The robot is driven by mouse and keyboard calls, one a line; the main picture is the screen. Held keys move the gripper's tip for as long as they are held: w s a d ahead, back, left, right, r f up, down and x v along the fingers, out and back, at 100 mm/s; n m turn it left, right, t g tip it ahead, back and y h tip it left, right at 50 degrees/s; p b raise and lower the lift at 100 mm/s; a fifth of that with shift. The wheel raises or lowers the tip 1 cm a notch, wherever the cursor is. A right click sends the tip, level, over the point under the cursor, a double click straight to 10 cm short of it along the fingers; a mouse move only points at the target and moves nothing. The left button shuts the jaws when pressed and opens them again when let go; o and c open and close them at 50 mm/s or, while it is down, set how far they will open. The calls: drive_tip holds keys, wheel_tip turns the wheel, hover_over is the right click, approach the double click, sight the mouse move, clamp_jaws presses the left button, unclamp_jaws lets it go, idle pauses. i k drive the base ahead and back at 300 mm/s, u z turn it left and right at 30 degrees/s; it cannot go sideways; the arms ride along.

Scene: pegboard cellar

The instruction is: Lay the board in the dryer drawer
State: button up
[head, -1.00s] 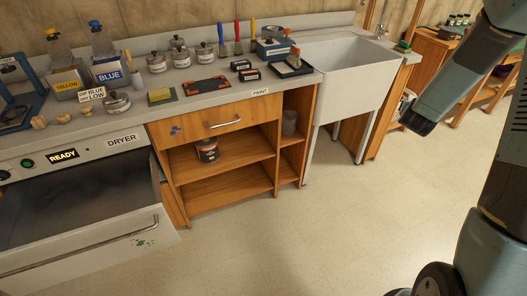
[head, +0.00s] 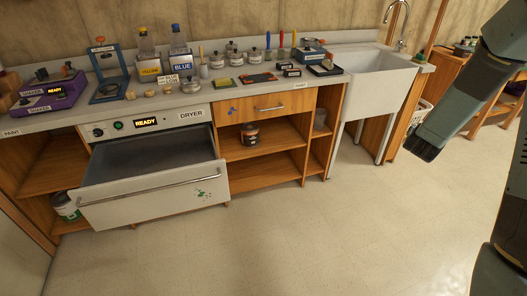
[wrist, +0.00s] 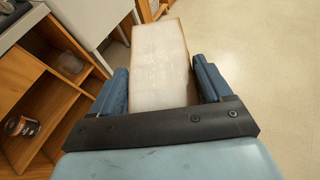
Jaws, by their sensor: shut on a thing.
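A pale, whitish board (wrist: 160,55) with thin wooden edges lies between the two blue fingers of my gripper (wrist: 160,85) in the wrist view. The gripper is shut on it, and the board extends away past the fingertips. In the head view my gripper (head: 425,150) hangs at the right, in front of the sink and well apart from the dryer; I cannot make out the board there. The dryer (head: 194,127) has a lit READY display. Its drawer (head: 135,205) is pulled open at the left, with a dark interior that looks empty.
The counter above holds bottles, jars, brushes and a purple shaker (head: 50,97). A white sink (head: 375,85) stands right of the open shelves (head: 265,170), which hold a paint can (head: 250,135). The floor (head: 300,240) in front is clear.

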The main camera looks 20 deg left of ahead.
sight(170, 167)
drive_tip(key=u, duration=0.9)
drive_tip(key=k, duration=0.1)
drive_tip(key=z, duration=2.25)
drive_tip(key=i, duration=0.15)
drive_tip(key=u, duration=2.75)
